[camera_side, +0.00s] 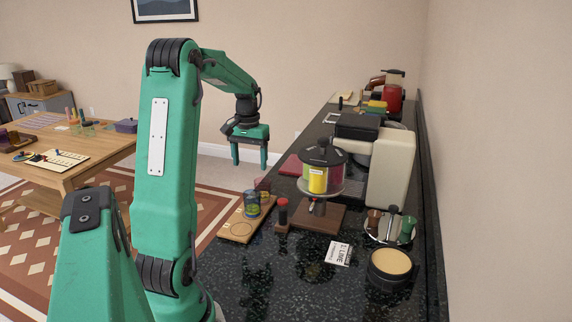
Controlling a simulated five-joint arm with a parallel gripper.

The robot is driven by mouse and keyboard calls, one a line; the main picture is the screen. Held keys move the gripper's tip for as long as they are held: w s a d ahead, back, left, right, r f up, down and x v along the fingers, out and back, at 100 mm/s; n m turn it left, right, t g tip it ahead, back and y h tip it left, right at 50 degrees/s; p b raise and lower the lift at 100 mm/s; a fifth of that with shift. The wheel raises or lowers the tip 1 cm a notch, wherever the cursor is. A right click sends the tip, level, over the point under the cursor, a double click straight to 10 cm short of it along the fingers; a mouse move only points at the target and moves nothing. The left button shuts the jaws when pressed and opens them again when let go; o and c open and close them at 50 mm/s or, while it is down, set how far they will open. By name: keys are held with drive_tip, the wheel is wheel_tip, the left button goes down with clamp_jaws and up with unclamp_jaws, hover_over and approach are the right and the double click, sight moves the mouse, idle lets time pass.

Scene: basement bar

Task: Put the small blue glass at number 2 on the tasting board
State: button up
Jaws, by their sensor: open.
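The wooden tasting board (236,232) lies at the left edge of the dark counter, with round markings on it; its numbers are too small to read. A small blue glass (251,207) stands upright at the board's middle to far part. Another glass, greenish, partly overlaps it, and a reddish glass (263,184) shows just behind. I cannot tell exactly which marked spot each glass is on. My gripper (250,162) hangs above and beyond the board, fingers pointing down, open and empty, apart from the glasses.
A black and red cylinder (282,213) stands right of the board. A label card (338,253) and a round tin (390,266) lie nearer.

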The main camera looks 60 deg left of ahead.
idle(0.4)
drive_tip(key=d+r+m+t+y, duration=0.1)
drive_tip(key=d+r+m+t, duration=0.2)
drive_tip(key=d, duration=1)
drive_tip(key=d+r+m+t, duration=0.1)
drive_tip(key=d+r+m, duration=0.3)
drive_tip(key=d, duration=1)
drive_tip(key=s+d+m+t+h, duration=0.1)
drive_tip(key=s+d+m, duration=0.1)
drive_tip(key=s+d, duration=0.3)
drive_tip(key=shift+s+d+f+t, duration=0.15)
drive_tip(key=shift+d+f+t, duration=0.15)
drive_tip(key=shift+d, duration=0.95)
